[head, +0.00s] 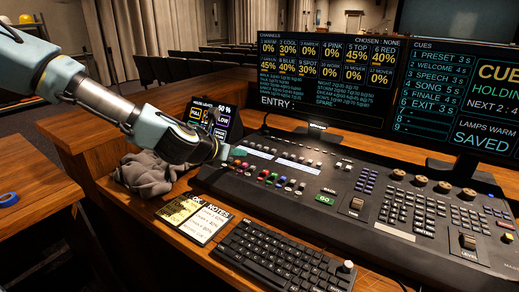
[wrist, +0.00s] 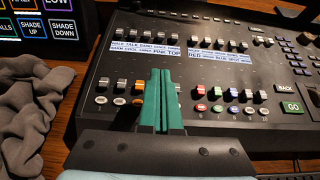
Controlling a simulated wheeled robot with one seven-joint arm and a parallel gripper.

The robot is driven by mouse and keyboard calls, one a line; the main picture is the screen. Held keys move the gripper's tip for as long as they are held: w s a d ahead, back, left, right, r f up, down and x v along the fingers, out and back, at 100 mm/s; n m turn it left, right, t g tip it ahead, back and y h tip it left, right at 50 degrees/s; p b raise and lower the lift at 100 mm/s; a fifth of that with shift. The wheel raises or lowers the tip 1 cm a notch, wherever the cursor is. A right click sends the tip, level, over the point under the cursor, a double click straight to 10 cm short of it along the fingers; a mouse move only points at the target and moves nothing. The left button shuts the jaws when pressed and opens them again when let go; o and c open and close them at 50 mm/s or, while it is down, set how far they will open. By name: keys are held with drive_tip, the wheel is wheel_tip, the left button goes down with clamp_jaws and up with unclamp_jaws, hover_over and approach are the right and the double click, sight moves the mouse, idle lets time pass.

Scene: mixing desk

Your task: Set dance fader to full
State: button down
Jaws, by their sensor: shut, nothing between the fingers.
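The lighting console (head: 350,190) has two rows of faders, split by pale label strips (head: 254,153). In the wrist view the left label strip (wrist: 145,45) carries small print in two lines, with a word like DANCE in its upper line. I cannot tell for certain which fader cap is the dance one. Upper-row caps stand beyond the strip. My gripper (wrist: 161,72) is shut and empty, its green fingertips just short of the left strip and hiding part of the lower row. In the head view my gripper (head: 224,151) is over the console's left end.
A grey cloth (head: 145,175) and a small touch screen (head: 210,118) are left of the console. Notes (head: 195,217) and a keyboard (head: 283,257) lie in front. Two monitors stand behind, one the channels monitor (head: 325,75). Lower-row caps (wrist: 215,92) flank the fingers.

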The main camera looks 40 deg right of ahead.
drive_tip(key=p, duration=0.2)
approach(265, 150)
drive_tip(key=f, duration=0.1)
drive_tip(key=d+f, duration=0.1)
drive_tip(key=f, duration=0.1)
drive_tip(key=shift+w+d, duration=0.25)
drive_tip(key=shift+d, duration=0.1)
drive_tip(key=shift+w+d+p, duration=0.15)
drive_tip(key=shift+d+p, duration=0.2)
drive_tip(key=shift+d, duration=0.25)
drive_tip(key=shift+w+d+p, duration=0.15)
drive_tip(key=shift+d+p, duration=0.15)
drive_tip(key=shift+d, duration=0.3)
drive_tip(key=shift+w+d+f, duration=0.1)
drive_tip(key=shift+w+d, duration=0.15)
drive_tip(key=shift+d, duration=0.35)
drive_tip(key=shift+d, duration=0.1)
